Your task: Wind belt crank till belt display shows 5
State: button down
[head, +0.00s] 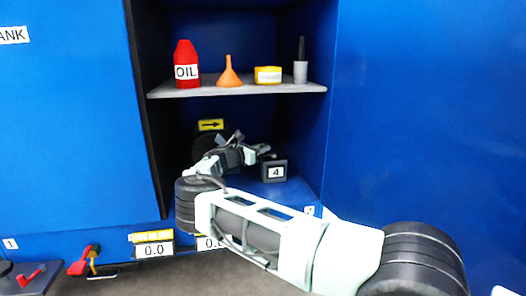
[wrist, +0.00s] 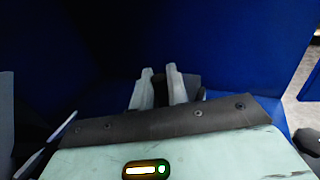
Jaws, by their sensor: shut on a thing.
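A small dark display box (head: 275,171) stands on the recess floor and reads 4. A dark round crank wheel (head: 202,140) is behind my gripper, under a yellow label with a right-pointing arrow (head: 210,124). My gripper (head: 250,152) reaches into the recess, left of the display box. In the wrist view my gripper (wrist: 160,80) is shut on a dark upright piece (wrist: 160,92), apparently the crank handle. My arm and gripper hide most of the crank.
Above is a grey shelf (head: 240,90) with a red oil bottle (head: 187,65), orange funnel (head: 229,74), yellow tin (head: 268,75) and grey pot with a dark handle (head: 300,71). Blue walls close both sides. Below are displays reading 0.0 (head: 154,249) and a red-handled lever (head: 80,265).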

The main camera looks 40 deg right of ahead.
jog(key=shift+w+d+f+m+g+b, duration=0.1)
jog(key=shift+w+d+m+g+b, duration=0.1)
jog(key=shift+m+g+b, duration=0.35)
jog(key=shift+w+d+f+m+g+b, duration=0.15)
jog(key=shift+m+g, duration=0.2)
jog(key=shift+g, duration=0.5)
jog(key=shift+w+a+r+m+g+y, duration=0.1)
jog(key=shift+r+m+g+y, duration=0.05)
jog(key=shift+m+g+y, duration=0.2)
jog(key=c, duration=1.4)
grip_release()
jog(key=shift+c, duration=0.2)
jog(key=v, duration=1.2)
